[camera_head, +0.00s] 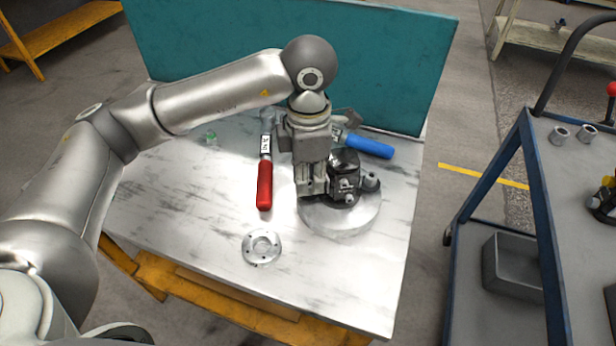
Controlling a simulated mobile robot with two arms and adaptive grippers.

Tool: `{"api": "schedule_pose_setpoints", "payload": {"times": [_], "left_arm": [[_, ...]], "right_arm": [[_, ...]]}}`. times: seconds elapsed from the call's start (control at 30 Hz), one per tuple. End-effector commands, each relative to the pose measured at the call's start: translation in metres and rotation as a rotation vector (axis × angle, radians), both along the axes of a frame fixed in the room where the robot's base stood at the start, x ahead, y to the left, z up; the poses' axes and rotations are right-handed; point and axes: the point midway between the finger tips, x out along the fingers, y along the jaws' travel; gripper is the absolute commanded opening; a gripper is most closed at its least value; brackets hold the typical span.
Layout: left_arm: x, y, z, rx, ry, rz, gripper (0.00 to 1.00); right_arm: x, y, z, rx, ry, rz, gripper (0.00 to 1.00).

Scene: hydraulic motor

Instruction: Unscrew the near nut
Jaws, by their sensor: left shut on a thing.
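The dark hydraulic motor (346,172) stands on a round grey base (345,222) on the table. My left gripper (313,192) points down at the left side of the motor, with its fingertips low by the base. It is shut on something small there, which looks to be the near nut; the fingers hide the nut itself. A grey stud or nut (370,181) shows at the right side of the motor. My right gripper is not in view.
A red-handled tool (264,185) and a blue-handled tool (370,146) lie on the table (200,220). A round metal flange (262,247) lies near the front. A blue cart (540,180) stands at right, with two nuts on top. The table's left side is mostly clear.

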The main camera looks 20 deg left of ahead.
Motion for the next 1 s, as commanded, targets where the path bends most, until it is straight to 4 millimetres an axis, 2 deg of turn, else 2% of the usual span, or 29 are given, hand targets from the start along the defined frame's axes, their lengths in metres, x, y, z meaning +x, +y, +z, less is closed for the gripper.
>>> {"api": "schedule_pose_setpoints", "payload": {"times": [0.43, 0.7, 0.9, 0.93, 1.0], "left_arm": [[0.0001, -0.0011, 0.0008, -0.003, -0.002, 0.064, 0.0], [0.0004, -0.0013, 0.0015, -0.005, -0.001, 0.341, 0.0], [0.0004, -0.0011, 0.0024, -0.004, -0.001, 0.44, 0.0], [0.0004, -0.0011, 0.0024, -0.004, -0.001, 0.441, 0.18], [0.0004, -0.0009, 0.0025, -0.004, -0.001, 0.439, 0.27]], "right_arm": [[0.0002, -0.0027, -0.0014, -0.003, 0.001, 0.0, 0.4], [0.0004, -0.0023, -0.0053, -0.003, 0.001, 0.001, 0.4], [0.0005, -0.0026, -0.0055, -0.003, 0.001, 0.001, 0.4], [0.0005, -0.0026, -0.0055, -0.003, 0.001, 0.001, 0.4], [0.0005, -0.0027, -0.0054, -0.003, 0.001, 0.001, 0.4]]}}
